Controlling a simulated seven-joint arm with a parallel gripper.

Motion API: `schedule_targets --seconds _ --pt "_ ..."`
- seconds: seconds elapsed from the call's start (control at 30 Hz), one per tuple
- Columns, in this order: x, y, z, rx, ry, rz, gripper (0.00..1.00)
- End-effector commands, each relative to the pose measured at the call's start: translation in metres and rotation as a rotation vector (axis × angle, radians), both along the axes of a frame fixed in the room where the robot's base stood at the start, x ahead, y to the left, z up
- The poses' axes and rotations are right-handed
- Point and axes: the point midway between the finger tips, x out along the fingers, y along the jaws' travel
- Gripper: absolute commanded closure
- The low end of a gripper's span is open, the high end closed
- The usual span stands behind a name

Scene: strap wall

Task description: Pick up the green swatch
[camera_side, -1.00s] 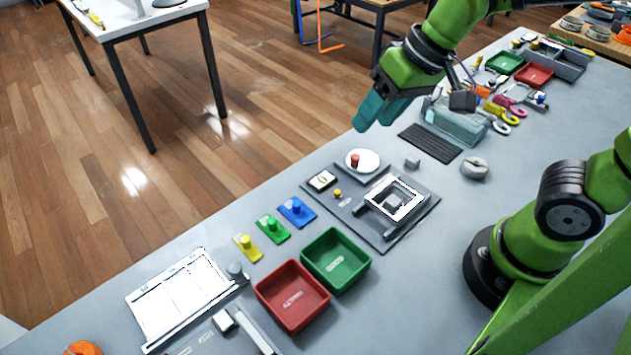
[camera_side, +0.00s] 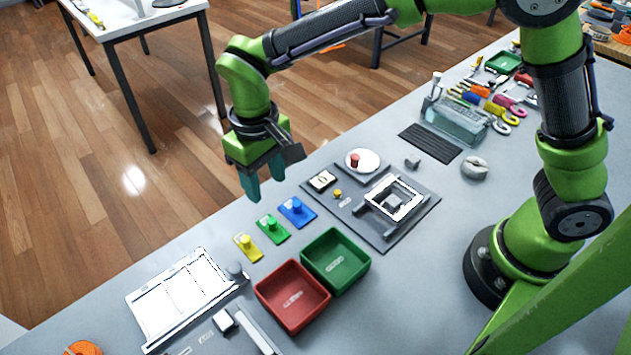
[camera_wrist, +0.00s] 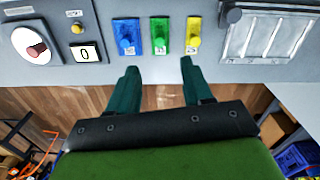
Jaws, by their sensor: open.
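The green swatch (camera_side: 273,228) lies flat on the grey bench, a small plate with a round green knob. It sits between the blue swatch (camera_side: 297,211) and the yellow swatch (camera_side: 248,246). In the wrist view the green swatch (camera_wrist: 160,36) is at the top middle, with blue on its left and yellow on its right. My gripper (camera_side: 264,196) has teal fingers pointing down, apart and empty, in the air near the bench's far edge. In the wrist view the fingertips of my gripper (camera_wrist: 159,66) show below the swatches, with nothing between them.
A green bin (camera_side: 357,281) and a red bin (camera_side: 281,322) stand on the near side of the swatches. A dark fixture plate (camera_side: 385,236) with a white dial (camera_side: 371,157) lies to the right. A white framed panel (camera_side: 180,296) lies at lower left.

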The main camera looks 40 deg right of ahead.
Motion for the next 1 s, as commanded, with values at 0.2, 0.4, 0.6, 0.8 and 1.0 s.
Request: schedule_targets --seconds 0.2,0.4,0.6,0.8,1.0 --pt "0.000 -0.001 -0.046 -0.002 0.003 0.000 0.50" --pt "0.000 -0.001 -0.064 0.000 0.000 -0.001 0.50" --pt "0.000 -0.002 -0.086 -0.001 0.002 0.000 0.50" --pt "0.001 -0.002 -0.112 0.000 0.001 -0.001 0.50" --pt "0.002 -0.002 -0.117 0.001 -0.002 -0.001 0.50"
